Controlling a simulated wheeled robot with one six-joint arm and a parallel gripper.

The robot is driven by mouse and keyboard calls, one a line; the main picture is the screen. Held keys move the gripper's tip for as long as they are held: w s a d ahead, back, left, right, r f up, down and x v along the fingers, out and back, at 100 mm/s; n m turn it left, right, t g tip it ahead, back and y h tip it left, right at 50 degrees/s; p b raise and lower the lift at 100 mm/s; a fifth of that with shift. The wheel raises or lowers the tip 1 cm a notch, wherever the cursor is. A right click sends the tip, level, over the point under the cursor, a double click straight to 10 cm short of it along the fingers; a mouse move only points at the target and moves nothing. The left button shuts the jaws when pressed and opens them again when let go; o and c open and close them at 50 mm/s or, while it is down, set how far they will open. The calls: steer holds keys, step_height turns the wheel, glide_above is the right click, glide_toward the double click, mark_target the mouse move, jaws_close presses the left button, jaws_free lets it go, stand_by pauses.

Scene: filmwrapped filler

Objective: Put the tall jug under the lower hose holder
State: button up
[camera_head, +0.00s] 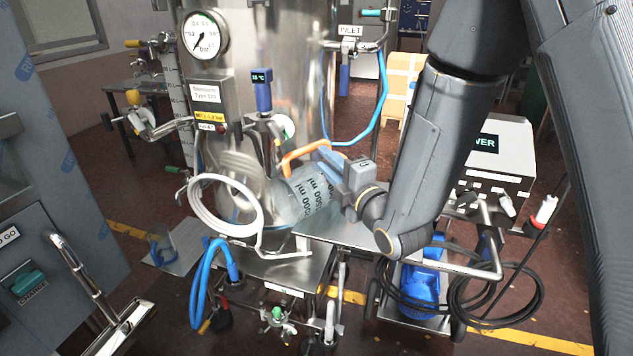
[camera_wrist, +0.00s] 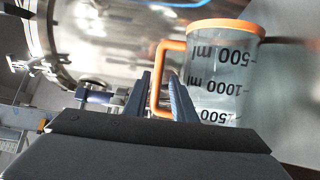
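The tall jug (camera_head: 308,197) is clear with black ml marks and an orange handle. In the head view it is strongly tilted in front of the steel tank, above the metal shelf. In the wrist view the jug (camera_wrist: 222,75) fills the right side, with an orange ring at its top. My gripper (camera_head: 335,160) is shut on the jug's orange handle; in the wrist view the fingertips (camera_wrist: 161,76) lie on both sides of it. A white hose (camera_head: 212,222) loops left of the jug. I cannot clearly tell which fitting is the lower hose holder.
The steel tank (camera_head: 265,60) stands close behind the jug, with a gauge (camera_head: 202,34) and valves. Below are a metal shelf (camera_head: 287,270) and a blue hose (camera_head: 197,285). A grey cabinet (camera_head: 50,200) stands left; a white control box (camera_head: 500,150) and dark cables (camera_head: 515,318) are right.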

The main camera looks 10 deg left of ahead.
mark_target(311, 149)
steer(key=shift+w+a, duration=0.3)
steer(key=shift+w, duration=0.1)
steer(key=p+x, duration=0.1)
steer(key=x, duration=0.1)
steer(key=p+x, duration=0.2)
steer(key=x, duration=0.1)
steer(key=shift+s+a+r, duration=0.15)
steer(key=shift+a+r, duration=0.05)
steer(key=shift+a, duration=0.35)
steer(key=shift+w+a+f, duration=0.1)
steer(key=shift+w+a, duration=0.1)
steer(key=shift+w, duration=0.15)
jaws_close()
